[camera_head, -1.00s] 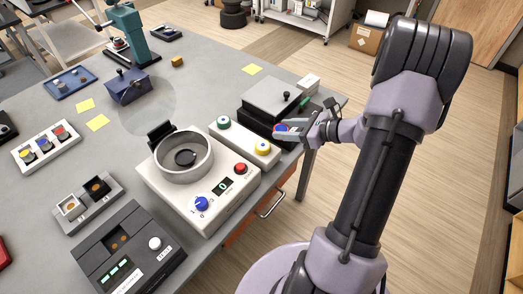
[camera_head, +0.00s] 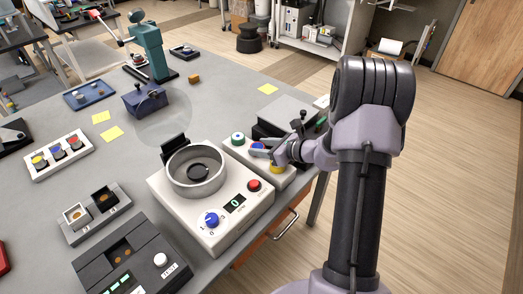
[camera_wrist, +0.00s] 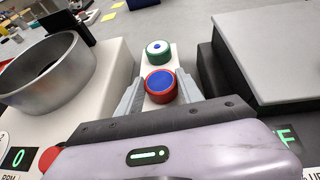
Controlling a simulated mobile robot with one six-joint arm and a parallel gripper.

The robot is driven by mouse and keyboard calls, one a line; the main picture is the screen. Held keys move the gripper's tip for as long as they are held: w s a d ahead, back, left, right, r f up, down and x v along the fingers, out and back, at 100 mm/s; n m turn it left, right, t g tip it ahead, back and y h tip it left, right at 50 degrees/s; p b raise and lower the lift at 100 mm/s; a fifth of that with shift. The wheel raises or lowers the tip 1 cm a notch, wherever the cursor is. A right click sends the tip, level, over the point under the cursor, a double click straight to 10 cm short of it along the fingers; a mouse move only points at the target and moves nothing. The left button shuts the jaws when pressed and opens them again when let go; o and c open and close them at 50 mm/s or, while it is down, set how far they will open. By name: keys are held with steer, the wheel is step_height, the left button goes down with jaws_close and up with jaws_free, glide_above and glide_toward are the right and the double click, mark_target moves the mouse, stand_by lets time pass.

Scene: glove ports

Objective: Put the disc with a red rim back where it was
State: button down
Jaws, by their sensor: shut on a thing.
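The disc with a red rim (camera_wrist: 160,86) has a blue top. My gripper (camera_wrist: 158,92) is shut on it, one finger on each side. In the head view the disc (camera_head: 257,147) is over the middle of a white block (camera_head: 226,151), between a green-rimmed disc (camera_head: 237,138) and a yellow disc (camera_head: 277,167). The green-rimmed disc also shows just beyond it in the wrist view (camera_wrist: 158,50). I cannot tell whether the held disc touches the block. My fingers partly hide the block's near part.
A white machine with a metal bowl (camera_head: 196,184) stands close on the left. A dark box with a grey lid (camera_head: 288,113) stands close on the right. A tray of coloured discs (camera_head: 59,158) and a two-well holder (camera_head: 90,222) lie further left.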

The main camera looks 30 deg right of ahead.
steer(key=shift+f, duration=0.1)
steer(key=shift+f, duration=0.15)
steer(key=c, duration=0.8)
jaws_free()
steer(key=shift+o, duration=0.2)
